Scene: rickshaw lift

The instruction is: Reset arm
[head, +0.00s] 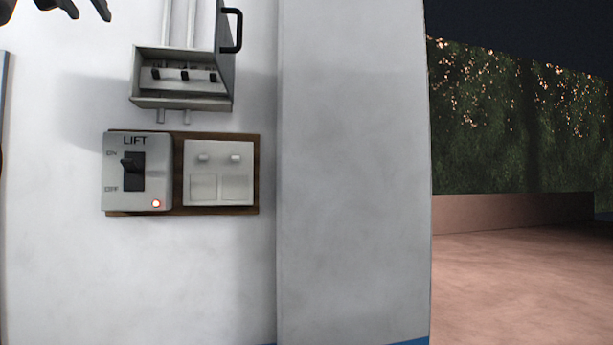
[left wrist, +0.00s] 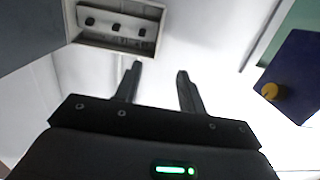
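My left gripper (head: 75,8) shows at the top left edge of the head view, above and left of the wall boxes. In the left wrist view its two fingers (left wrist: 158,78) are apart with nothing between them. The right gripper is not in view. The grey LIFT switch box (head: 160,188) is on the wall, its black lever (head: 131,165) at the upper ON side and a red light (head: 155,203) lit at its lower right.
An open metal box (head: 180,101) with several black switches is above the LIFT box; it also shows in the left wrist view (left wrist: 117,42). A double switch plate (head: 218,173) sits to the right. A wall corner (head: 277,250) stands beyond. A dark blue panel with a yellow knob (left wrist: 270,91) is at the right.

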